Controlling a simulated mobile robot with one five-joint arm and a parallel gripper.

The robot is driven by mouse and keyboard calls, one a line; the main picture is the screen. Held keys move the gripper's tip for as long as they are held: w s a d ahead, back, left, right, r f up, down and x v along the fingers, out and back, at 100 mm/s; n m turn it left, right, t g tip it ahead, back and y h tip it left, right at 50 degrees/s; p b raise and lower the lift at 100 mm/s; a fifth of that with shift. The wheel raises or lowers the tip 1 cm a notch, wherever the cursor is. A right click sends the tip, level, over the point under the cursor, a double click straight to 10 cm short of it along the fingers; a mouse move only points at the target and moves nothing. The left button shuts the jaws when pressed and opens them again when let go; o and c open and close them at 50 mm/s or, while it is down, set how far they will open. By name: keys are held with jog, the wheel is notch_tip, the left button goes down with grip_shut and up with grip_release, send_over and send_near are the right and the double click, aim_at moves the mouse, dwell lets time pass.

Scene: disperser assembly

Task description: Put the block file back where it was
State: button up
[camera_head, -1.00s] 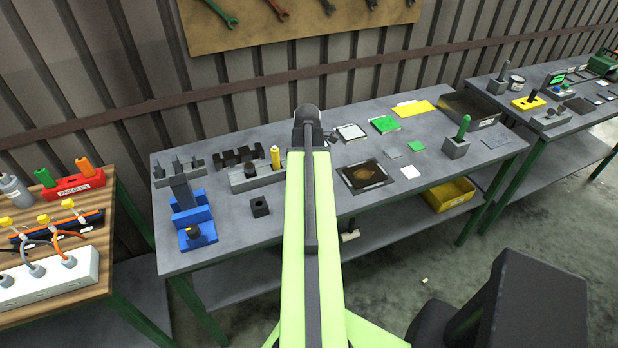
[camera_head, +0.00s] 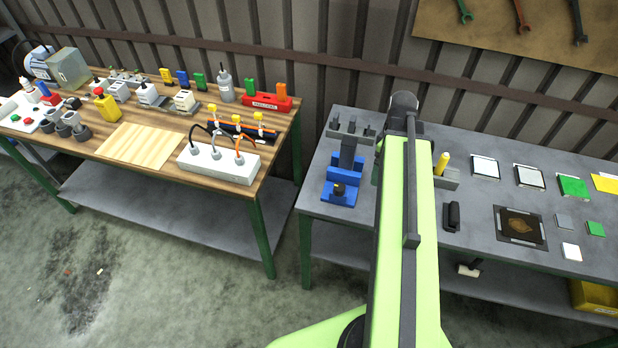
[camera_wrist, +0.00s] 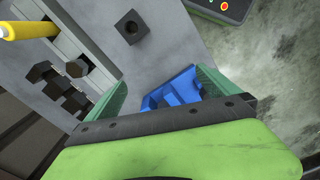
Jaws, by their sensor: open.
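I cannot tell for certain which piece is the block file. A yellow-handled tool (camera_head: 441,163) stands in a grey block (camera_head: 448,180), and its yellow handle shows in the wrist view (camera_wrist: 32,28). A dark elongated piece (camera_head: 453,216) lies on the grey bench in front of it. A small black block with a hole (camera_wrist: 131,27) sits on the bench in the wrist view. My gripper (camera_wrist: 163,80) is open and empty. A blue stand (camera_wrist: 172,92) shows below, between its fingers; it stands at the bench's left end (camera_head: 341,190). In the head view my arm hides part of the bench.
Dark and grey racks stand at the back of the bench, partly hidden by my arm. A dark plate (camera_head: 521,227) and several flat tiles lie to the right. A wooden bench (camera_head: 139,146) with a power strip (camera_head: 218,164) stands to the left, across a gap.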

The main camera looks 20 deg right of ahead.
jog(key=w+a+m, duration=0.2)
jog(key=a+m, duration=0.1)
jog(key=a, duration=1.1)
jog(key=w+a+m, duration=0.3)
jog(key=a, duration=1.2)
jog(key=shift+a, duration=0.25)
